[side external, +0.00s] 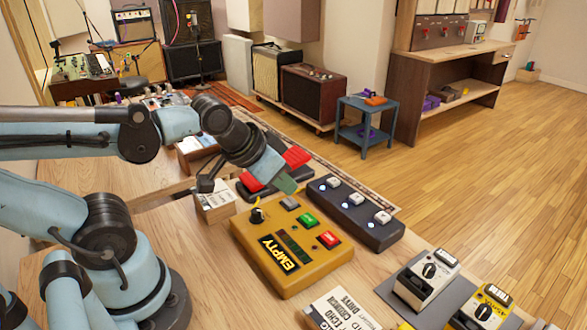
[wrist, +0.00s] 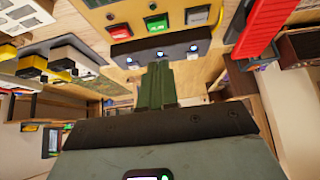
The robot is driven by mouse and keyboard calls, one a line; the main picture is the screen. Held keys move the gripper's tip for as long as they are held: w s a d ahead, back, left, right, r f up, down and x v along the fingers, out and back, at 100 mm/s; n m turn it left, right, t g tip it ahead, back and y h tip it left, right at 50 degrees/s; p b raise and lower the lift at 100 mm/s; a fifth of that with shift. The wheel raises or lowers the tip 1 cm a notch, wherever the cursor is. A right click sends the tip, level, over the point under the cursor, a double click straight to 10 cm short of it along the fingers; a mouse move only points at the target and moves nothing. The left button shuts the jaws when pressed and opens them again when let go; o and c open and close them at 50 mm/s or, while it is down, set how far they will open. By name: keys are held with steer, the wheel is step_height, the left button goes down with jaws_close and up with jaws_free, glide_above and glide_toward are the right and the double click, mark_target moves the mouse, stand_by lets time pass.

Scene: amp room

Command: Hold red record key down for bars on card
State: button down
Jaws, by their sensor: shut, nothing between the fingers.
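The yellow box (side external: 262,262) sits on the wooden bench, with a dark panel reading "EMPTY" and a black knob (side external: 257,215). Its red key (side external: 329,240) is at the right end of a row with a green key (side external: 307,219) and a grey key (side external: 289,202); the red key (wrist: 120,32) also shows in the wrist view. My gripper (side external: 288,186) is shut and empty, above the bench behind the box, apart from the red key. In the wrist view its green fingers (wrist: 157,72) are together. A small white card (side external: 215,199) stands left of the box; its writing is unreadable.
A dark footswitch bar (side external: 352,214) with several lit switches lies right of the box. A red-topped pedal (side external: 297,158) is beside my gripper. Effect pedals (side external: 426,277) and a lettered card block (side external: 341,308) stand at the front.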

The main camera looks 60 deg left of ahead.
mark_target(326, 240)
steer(key=w+d+r+m+t+y, duration=0.1)
steer(key=w+d+m+t, duration=0.1)
steer(key=w+d+m, duration=0.3)
steer(key=d+m, duration=0.2)
steer(key=shift+r+m, duration=0.2)
steer(key=shift+m, duration=0.2)
steer(key=shift+f, duration=0.1)
steer(key=shift+f, duration=4.3)
steer(key=shift+f, duration=0.15)
steer(key=shift+f, duration=0.3)
steer(key=shift+f, duration=0.5)
stand_by(1.5)
